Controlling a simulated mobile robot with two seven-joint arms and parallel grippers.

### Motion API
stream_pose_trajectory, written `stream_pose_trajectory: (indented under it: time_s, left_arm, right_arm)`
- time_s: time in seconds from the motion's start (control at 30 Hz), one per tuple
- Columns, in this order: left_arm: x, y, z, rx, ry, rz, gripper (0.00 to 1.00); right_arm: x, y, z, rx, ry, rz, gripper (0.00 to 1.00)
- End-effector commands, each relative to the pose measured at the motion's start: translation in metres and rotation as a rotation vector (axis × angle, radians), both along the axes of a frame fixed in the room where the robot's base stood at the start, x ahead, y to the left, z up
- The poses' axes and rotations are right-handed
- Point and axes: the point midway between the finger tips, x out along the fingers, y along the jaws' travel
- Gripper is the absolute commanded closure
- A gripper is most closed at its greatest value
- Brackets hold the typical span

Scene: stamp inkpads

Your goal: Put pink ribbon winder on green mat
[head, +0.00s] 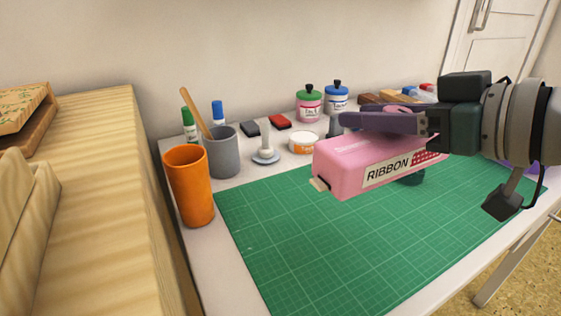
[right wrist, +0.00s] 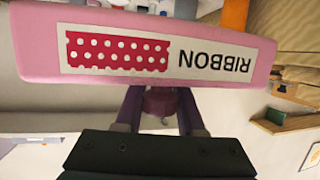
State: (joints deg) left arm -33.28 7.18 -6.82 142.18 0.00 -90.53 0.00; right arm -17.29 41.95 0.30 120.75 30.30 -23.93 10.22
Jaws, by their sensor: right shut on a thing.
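The pink ribbon winder (head: 340,170) is a box with a white label reading RIBBON and a red dotted strip. My right gripper (head: 375,125) is shut on it and holds it over the far right part of the green mat (head: 300,240). In the right wrist view the winder (right wrist: 40,45) spans the top, in front of the right gripper's fingers (right wrist: 160,105). The winder appears raised above the mat; the exact gap cannot be told. The mat is a gridded sheet lying flat on the white table. My left gripper is not in view.
An orange cup (head: 188,187) and a grey cup (head: 222,152) stand at the mat's left. Behind it are a stamp-like holder (head: 265,150), a white tub (head: 302,143), inkpads (head: 280,121) and ink jars (head: 310,105). The mat's front and middle are clear.

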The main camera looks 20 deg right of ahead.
Motion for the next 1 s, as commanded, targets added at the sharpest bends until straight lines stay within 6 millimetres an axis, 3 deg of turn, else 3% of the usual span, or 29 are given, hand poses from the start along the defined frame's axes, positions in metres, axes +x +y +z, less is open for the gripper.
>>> stream_pose_trajectory:
  time_s: [0.03,0.1,0.3,0.53,0.73,1.0]
  left_arm:
    - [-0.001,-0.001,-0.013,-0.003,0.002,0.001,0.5]
    - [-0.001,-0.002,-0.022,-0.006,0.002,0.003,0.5]
    - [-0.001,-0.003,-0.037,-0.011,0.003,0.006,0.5]
    - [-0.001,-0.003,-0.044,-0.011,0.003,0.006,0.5]
    - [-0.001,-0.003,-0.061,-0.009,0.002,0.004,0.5]
    - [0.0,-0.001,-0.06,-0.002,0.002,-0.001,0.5]
  right_arm:
    - [0.0,0.0,-0.022,0.002,0.002,-0.002,1.0]
    - [0.0,-0.001,-0.043,0.001,0.002,-0.002,1.0]
    - [0.0,0.0,-0.083,-0.001,0.0,0.0,1.0]
    - [0.0,0.0,-0.099,-0.001,-0.002,0.001,1.0]
    - [0.0,0.0,-0.132,0.0,-0.001,0.0,1.0]
    - [0.0,0.0,-0.133,-0.001,-0.002,0.002,1.0]
